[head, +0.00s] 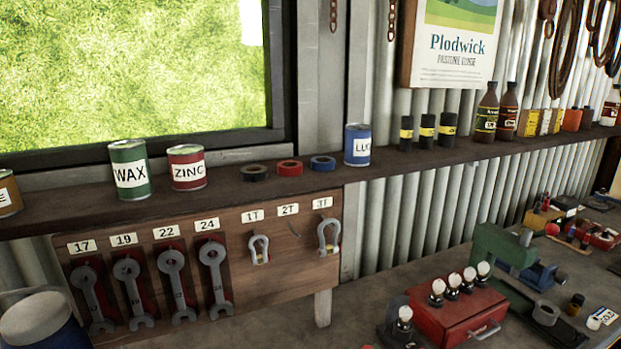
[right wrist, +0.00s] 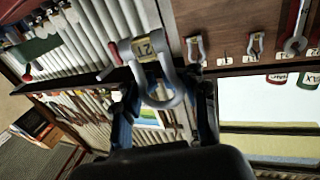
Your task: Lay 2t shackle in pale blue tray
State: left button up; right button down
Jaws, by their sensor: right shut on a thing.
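The 2t shackle (right wrist: 178,92) is a grey metal bow with a "2T" tag and a red-ended pin. It shows large in the right wrist view, between the fingers of my right gripper (right wrist: 165,103), which is shut on it. Neither gripper shows in the head view. On the wooden board (head: 190,222) the spot under the 2T label (head: 288,210) is bare. The 1T shackle (head: 259,249) and the 3T shackle (head: 328,236) hang on either side. I cannot make out the pale blue tray in either view.
A bench (head: 370,316) runs below the board, with a red box (head: 462,318) carrying several bulbs and a green vise-like tool (head: 503,245) at right. The shelf (head: 240,198) above holds cans, tape rolls and bottles. A blue-and-white drum (head: 35,325) stands at lower left.

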jog(key=s+d+f+m+h+b, duration=0.1)
jog(key=d+f+h+b, duration=0.1)
jog(key=d+f, duration=0.35)
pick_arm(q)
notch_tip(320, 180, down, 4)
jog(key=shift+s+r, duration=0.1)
pick_arm(e)
jog(key=s+a+f, duration=0.2)
jog(key=s+f, duration=0.2)
jog(key=s, duration=0.3)
jog(key=shift+s, duration=0.35)
jog(key=shift+r, duration=0.1)
